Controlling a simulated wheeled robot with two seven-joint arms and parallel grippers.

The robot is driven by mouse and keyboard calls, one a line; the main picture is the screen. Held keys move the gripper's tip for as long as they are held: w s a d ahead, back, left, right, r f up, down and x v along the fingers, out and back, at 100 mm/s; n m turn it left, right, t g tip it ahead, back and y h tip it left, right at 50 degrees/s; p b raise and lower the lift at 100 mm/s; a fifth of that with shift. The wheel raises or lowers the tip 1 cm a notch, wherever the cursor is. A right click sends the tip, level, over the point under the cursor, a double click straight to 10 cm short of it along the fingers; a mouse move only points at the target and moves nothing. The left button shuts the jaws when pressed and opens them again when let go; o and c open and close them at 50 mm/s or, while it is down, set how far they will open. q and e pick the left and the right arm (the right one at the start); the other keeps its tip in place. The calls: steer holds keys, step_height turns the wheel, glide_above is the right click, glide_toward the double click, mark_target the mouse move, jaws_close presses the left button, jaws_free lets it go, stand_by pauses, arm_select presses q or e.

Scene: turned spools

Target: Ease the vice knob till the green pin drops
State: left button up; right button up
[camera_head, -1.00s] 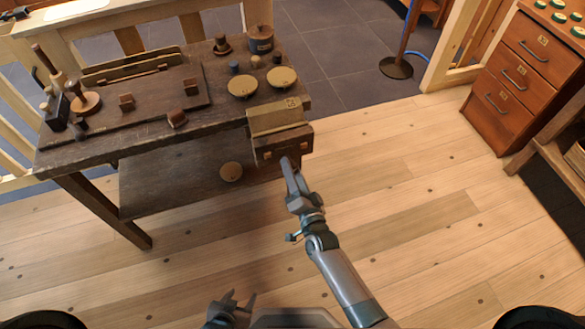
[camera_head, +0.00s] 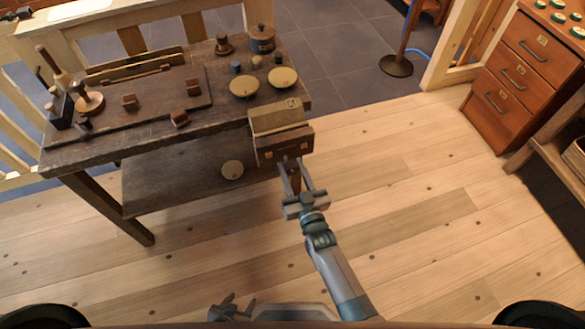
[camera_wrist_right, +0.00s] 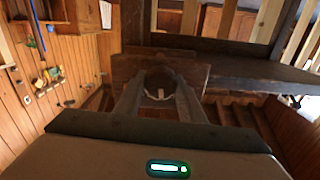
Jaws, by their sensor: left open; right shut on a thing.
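The vice (camera_head: 284,144) is a dark wooden jaw with a brass-coloured block on top, at the front right corner of the dark workbench. My right gripper (camera_head: 291,166) reaches up to its front face and is shut on the vice knob. In the right wrist view the knob (camera_wrist_right: 158,84) is a dark round shape between the two fingers, in front of the wooden jaw (camera_wrist_right: 125,70). The fingers hide part of the knob. My left gripper (camera_head: 236,304) is open and empty, low at the bottom edge, away from the bench. I cannot make out a green pin.
The workbench (camera_head: 75,158) carries round brass-coloured discs (camera_head: 283,78), a dark pot (camera_head: 262,39), pegs and small blocks. Another disc (camera_head: 232,169) lies on its lower shelf. A drawer cabinet (camera_head: 520,70) stands at the right. The plank floor between is clear.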

arm_select(q)
steer(key=shift+s+a+f, duration=0.1)
steer(key=shift+s+a, duration=0.1)
steer(key=shift+s, duration=0.05)
arm_select(e)
steer(key=shift+w+a+r+n, duration=0.1)
steer(key=shift+w+r+n, duration=0.15)
steer(key=shift+n, duration=0.65)
steer(key=o, duration=1)
steer(key=shift+o, duration=0.2)
steer(key=shift+f, duration=0.2)
arm_select(q)
steer(key=shift+f, duration=0.1)
arm_select(e)
steer(key=shift+s, duration=0.15)
steer(key=shift+s+f, duration=0.1)
steer(key=shift+s, duration=0.3)
arm_select(q)
steer(key=shift+t, duration=0.4)
steer(key=shift+w+d+r+b, duration=0.1)
steer(key=shift+w+r+b, duration=0.2)
steer(key=shift+w, duration=0.35)
steer(key=shift+w+d+r+b, duration=0.1)
steer(key=shift+w+r+b, duration=0.15)
steer(key=shift+w, duration=0.35)
steer(key=shift+w+d+r+b, duration=0.1)
steer(key=shift+w+r+b, duration=0.2)
steer(key=shift+w, duration=0.35)
arm_select(e)
steer(key=v, duration=1.6)
